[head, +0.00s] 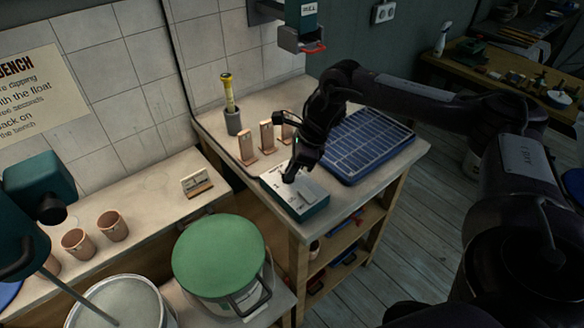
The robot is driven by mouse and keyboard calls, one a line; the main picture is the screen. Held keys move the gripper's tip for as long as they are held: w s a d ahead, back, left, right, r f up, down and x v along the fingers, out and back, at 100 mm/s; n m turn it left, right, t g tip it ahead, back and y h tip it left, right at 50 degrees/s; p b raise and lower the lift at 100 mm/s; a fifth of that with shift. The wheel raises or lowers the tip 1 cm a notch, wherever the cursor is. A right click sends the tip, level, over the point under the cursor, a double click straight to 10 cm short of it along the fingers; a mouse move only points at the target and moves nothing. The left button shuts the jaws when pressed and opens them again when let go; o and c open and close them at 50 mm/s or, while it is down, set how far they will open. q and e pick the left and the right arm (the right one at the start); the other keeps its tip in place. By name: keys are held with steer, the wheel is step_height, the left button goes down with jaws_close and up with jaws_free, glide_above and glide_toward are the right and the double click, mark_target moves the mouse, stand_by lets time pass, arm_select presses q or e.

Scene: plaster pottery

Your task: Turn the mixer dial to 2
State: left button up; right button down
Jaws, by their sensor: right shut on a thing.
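The control box (311,207), teal-sided with a pale top, sits at the front corner of the bench. My right gripper (289,177) reaches down onto its top from the right. It is shut on the mixer dial, which the fingers mostly hide. The marks around the dial are too small to read, so I cannot tell its setting. The teal mixer (40,182) hangs at the left, its shaft going down into a pale bucket (120,304). My left gripper is not in view.
A blue ribbed tray (362,145) lies right behind the control box. Wooden stands (246,146) and a grey cup with a yellow-handled tool (232,122) stand behind it. A green-lidded bucket (218,255) is at the front. Terracotta cups (113,226) stand on the left bench.

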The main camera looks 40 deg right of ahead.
steer(key=shift+m, duration=0.4)
steer(key=m, duration=0.1)
steer(key=m+t+h, duration=0.1)
steer(key=m, duration=0.1)
steer(key=shift+s+a+m, duration=0.2)
steer(key=shift+m, duration=0.1)
steer(key=shift+a+m+t+h+p, duration=0.1)
steer(key=shift+m+t+h+p, duration=0.3)
steer(key=shift+m, duration=0.75)
steer(key=shift+a+m+t+h+p, duration=0.15)
steer(key=shift+m+h, duration=0.45)
steer(key=shift+m, duration=0.55)
steer(key=shift+d, duration=0.1)
steer(key=c, duration=1.5)
jaws_free()
steer(key=b+v, duration=0.1)
steer(key=v, duration=0.7)
steer(key=shift+w, duration=0.15)
